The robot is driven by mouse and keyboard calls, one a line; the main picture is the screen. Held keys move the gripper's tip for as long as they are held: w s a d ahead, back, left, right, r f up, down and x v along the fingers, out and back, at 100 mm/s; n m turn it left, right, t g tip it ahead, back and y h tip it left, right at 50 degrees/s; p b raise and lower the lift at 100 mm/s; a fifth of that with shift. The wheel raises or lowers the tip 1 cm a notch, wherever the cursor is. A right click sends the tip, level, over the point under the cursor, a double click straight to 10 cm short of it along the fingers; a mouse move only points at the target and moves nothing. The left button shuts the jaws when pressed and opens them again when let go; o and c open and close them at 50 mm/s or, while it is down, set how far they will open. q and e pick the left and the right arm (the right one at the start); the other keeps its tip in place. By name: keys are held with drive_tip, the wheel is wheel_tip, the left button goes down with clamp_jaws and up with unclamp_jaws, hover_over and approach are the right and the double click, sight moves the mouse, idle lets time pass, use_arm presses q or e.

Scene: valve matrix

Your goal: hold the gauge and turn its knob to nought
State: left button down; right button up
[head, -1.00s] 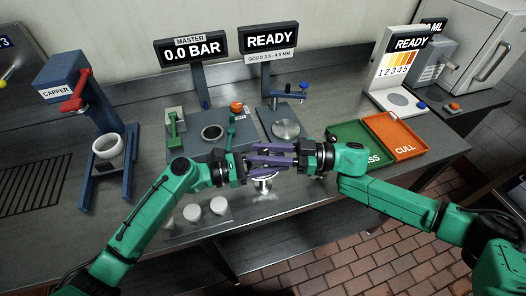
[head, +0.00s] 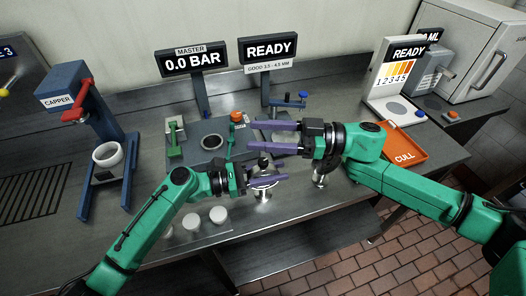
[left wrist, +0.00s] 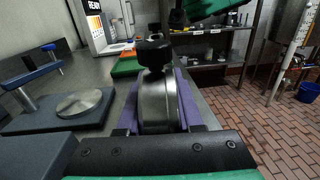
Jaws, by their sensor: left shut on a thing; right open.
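The gauge (head: 264,186) is a round steel body with a black knob on top. My left gripper (head: 284,172) is shut on the gauge near the counter's front edge. In the left wrist view the steel body (left wrist: 158,100) stands between the purple fingers, with the dark knob (left wrist: 153,52) above them. The knob's setting cannot be read. My right gripper (head: 252,137) is open and empty, behind and above the gauge, apart from the knob.
Behind stand the master display (head: 191,62) reading 0.0 BAR and a READY display (head: 269,50). Another steel piece (head: 320,179) stands below my right gripper. White caps (head: 218,214) lie front left. The orange CULL tray (head: 408,150) is at right. The capper (head: 78,100) is at left.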

drive_tip(key=shift+r, duration=0.5)
drive_tip(key=s+a+f+y, duration=0.1)
drive_tip(key=s+a+f, duration=0.2)
drive_tip(key=s+a, duration=0.2)
drive_tip(key=m+t+h, duration=0.9)
drive_tip(key=m+t, duration=0.1)
drive_tip(key=t, duration=0.4)
approach(263, 163)
drive_tip(key=w, duration=0.2)
drive_tip(key=x, duration=1.2)
drive_tip(key=shift+s+a, duration=0.2)
drive_tip(key=shift+a, duration=0.1)
clamp_jaws()
